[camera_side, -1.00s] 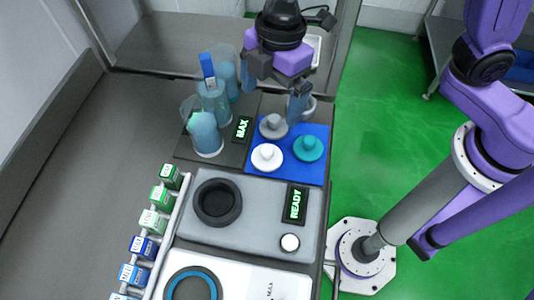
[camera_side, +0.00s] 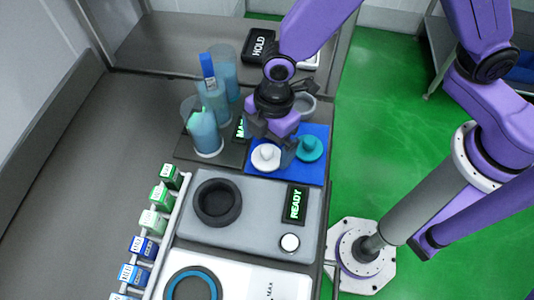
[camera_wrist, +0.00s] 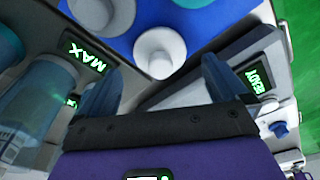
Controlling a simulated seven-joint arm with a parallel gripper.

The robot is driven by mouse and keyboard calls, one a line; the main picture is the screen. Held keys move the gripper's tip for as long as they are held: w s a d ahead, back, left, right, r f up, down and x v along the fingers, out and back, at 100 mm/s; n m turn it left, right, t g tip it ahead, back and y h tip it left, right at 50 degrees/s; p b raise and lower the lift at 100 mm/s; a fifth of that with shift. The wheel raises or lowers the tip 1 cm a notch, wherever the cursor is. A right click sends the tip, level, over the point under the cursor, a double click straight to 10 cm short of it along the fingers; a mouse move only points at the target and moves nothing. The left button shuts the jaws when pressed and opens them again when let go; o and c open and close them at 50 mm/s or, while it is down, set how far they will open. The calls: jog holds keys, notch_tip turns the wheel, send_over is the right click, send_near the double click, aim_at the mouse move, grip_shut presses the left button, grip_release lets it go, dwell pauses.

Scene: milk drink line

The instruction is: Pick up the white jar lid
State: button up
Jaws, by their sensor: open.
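The white jar lid (camera_side: 265,158), a round disc with a knob, lies on the blue mat (camera_side: 315,173). In the wrist view the white lid (camera_wrist: 158,52) lies just beyond the gap between my fingertips. My gripper (camera_side: 271,143) is open and empty, low over the mat, close to the white lid. In the wrist view the two blue-grey fingers of my gripper (camera_wrist: 158,73) are spread apart. A teal lid (camera_side: 309,149) lies to the right of the white one. A grey lid (camera_wrist: 108,12) shows in the wrist view but is hidden behind my gripper in the side view.
Clear cups with blue contents (camera_side: 205,138) stand left of the mat, by the MAX display (camera_wrist: 84,55). The grey machine with a black ring (camera_side: 217,203) and READY display (camera_side: 295,204) is in front.

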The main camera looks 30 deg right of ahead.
jog(key=shift+a+f, duration=0.15)
jog(key=shift+f, duration=1.3)
jog(key=c, duration=1.2)
jog(key=shift+r, duration=0.15)
jog(key=shift+c, duration=0.2)
jog(key=shift+r, duration=0.6)
jog(key=s+d+r, duration=0.9)
jog(key=d+r, duration=0.1)
jog(key=r, duration=0.2)
notch_tip(320, 180, up, 4)
send_over(257, 161)
jog(key=w+a+r, duration=0.3)
jog(key=w+a, duration=0.3)
jog(key=w, duration=0.4)
jog(key=shift+a, duration=0.3)
